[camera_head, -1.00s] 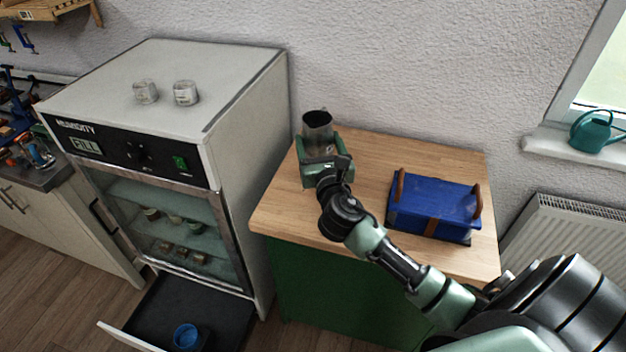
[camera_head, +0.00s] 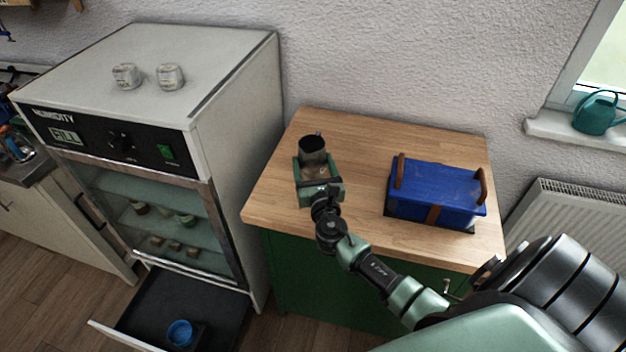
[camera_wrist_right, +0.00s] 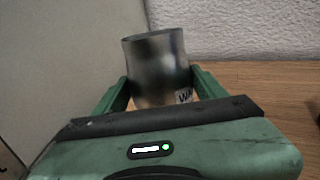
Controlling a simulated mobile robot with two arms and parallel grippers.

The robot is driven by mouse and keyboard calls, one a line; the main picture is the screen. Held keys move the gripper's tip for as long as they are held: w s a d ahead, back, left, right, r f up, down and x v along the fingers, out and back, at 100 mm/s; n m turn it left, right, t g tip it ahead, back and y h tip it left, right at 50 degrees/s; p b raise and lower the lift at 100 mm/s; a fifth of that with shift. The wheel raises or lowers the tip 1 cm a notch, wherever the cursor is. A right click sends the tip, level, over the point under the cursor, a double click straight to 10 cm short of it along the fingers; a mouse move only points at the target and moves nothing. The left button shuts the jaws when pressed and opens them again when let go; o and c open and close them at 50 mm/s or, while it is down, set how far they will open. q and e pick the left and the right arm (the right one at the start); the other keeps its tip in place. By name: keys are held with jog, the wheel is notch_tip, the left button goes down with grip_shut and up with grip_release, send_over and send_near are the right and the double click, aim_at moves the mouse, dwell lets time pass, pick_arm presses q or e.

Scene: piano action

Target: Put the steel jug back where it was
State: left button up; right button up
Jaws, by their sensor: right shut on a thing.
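The steel jug (camera_head: 313,150) is a dark grey, open-topped metal vessel over the left part of the wooden worktop (camera_head: 355,140). My right gripper (camera_head: 318,172) is shut on it, with one green finger on each side. The jug stands upright in the head view. In the right wrist view the jug (camera_wrist_right: 157,68) shows between the two fingers (camera_wrist_right: 160,88), with a small label low on its right side. Its lower part is hidden behind my gripper, so I cannot tell whether its base touches the worktop. My left gripper is not in view.
A blue box (camera_head: 437,190) with brown handles stands on the worktop's right side. The humidity cabinet (camera_head: 180,115) rises close on the left, with its lower drawer (camera_head: 185,300) pulled out, holding a blue cup (camera_head: 181,333). Worktop behind and right of the jug is clear.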

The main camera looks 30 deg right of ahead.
aim_at(313, 176)
jog(key=shift+f+b, duration=0.7)
jog(key=shift+f, duration=1.55)
jog(key=shift+f, duration=0.25)
jog(key=o, duration=1.8)
jog(key=shift+c, duration=0.2)
jog(key=shift+r, duration=0.15)
jog(key=shift+s+r, duration=0.1)
jog(key=b+v, duration=0.1)
jog(key=v, duration=1.1)
jog(key=shift+b, duration=0.3)
